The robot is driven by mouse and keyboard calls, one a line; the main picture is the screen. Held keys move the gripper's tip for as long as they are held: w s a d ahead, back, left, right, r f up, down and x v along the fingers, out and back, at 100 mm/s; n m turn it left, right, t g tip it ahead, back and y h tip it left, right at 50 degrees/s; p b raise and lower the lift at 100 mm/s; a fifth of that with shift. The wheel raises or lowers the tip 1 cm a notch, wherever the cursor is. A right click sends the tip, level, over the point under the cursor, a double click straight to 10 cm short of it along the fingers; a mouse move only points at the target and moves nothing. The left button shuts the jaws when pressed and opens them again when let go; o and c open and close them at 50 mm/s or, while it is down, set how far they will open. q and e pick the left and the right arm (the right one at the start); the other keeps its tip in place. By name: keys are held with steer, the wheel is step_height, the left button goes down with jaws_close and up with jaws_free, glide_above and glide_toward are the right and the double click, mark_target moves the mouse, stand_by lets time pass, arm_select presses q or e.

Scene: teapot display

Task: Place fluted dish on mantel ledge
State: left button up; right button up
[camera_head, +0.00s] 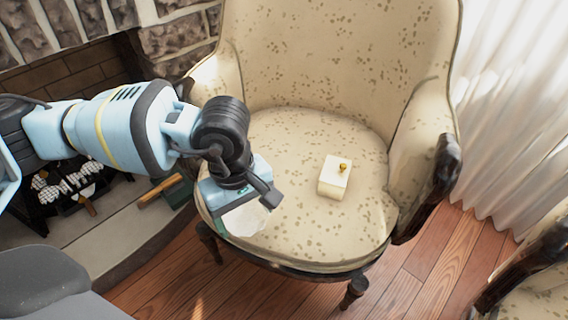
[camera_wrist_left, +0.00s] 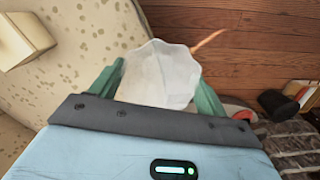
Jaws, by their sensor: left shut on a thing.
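The fluted dish (camera_wrist_left: 160,74) is white with a scalloped rim. In the left wrist view it sits between the two green fingers of my left gripper (camera_wrist_left: 158,88), which is shut on it. In the head view my left gripper (camera_head: 243,208) is over the front left of the armchair seat, and the dish (camera_head: 247,217) shows pale beneath it, partly hidden by the gripper. I cannot tell whether the dish touches the seat. The mantel ledge is not clearly in view. My right gripper is not in view.
A cream box with a gold knob (camera_head: 335,177) stands on the seat of the spotted armchair (camera_head: 300,135). A stone fireplace (camera_head: 62,85) with a pale hearth (camera_head: 105,222) is at the left. White curtains (camera_head: 515,110) hang at the right. Wooden floor (camera_head: 425,265) shows in front.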

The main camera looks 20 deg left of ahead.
mark_target(239, 227)
arm_select(q)
steer(key=r+m, duration=0.1)
steer(key=m, duration=0.2)
steer(key=s+r+m, duration=0.1)
steer(key=r+m, duration=0.1)
steer(key=m, duration=0.1)
steer(key=a+r+m, duration=0.1)
steer(key=r+m, duration=0.1)
steer(key=m, duration=0.1)
steer(key=shift+s+r+g+y, duration=0.2)
steer(key=shift+g+y, duration=0.1)
steer(key=shift+g, duration=0.1)
steer(key=m, duration=0.1)
steer(key=r+m, duration=0.1)
steer(key=shift+s+a+r+m, duration=0.15)
steer(key=shift+s+r+m, duration=0.05)
steer(key=shift+m, duration=0.1)
